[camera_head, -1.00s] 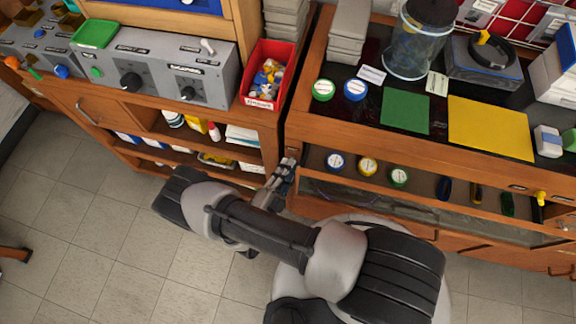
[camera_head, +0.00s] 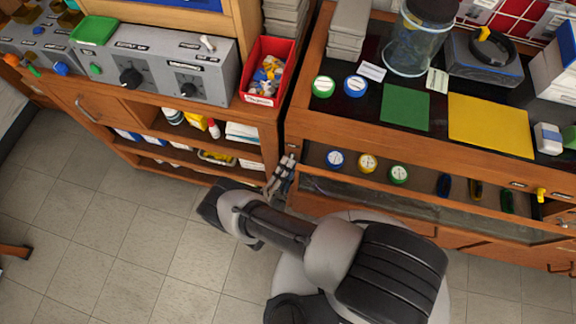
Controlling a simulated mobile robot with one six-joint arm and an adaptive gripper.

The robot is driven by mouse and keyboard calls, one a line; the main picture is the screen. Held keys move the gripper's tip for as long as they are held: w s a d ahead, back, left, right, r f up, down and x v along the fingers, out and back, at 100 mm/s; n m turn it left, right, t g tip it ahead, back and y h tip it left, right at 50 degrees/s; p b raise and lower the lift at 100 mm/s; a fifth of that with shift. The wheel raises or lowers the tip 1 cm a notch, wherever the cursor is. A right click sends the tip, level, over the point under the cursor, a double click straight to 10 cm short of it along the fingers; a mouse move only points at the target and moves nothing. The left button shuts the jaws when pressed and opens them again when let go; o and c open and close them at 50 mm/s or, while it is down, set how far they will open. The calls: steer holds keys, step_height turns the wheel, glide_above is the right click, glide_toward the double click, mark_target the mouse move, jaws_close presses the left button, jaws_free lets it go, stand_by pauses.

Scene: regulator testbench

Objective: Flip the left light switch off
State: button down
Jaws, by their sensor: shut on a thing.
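I cannot make out a light switch for certain. A grey control panel (camera_head: 155,68) at the upper left carries a small pale toggle (camera_head: 208,43), black knobs and a green button (camera_head: 96,69). My gripper (camera_head: 288,164) is at the left front corner of the right workbench, beside the left end of its open drawer. It is well below and to the right of the panel. Its fingers point up and away from me. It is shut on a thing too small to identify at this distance.
A red bin (camera_head: 267,73) stands right of the panel, above open shelves.

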steer(key=shift+f, duration=0.1)
steer(key=c, duration=1.9)
jaws_free()
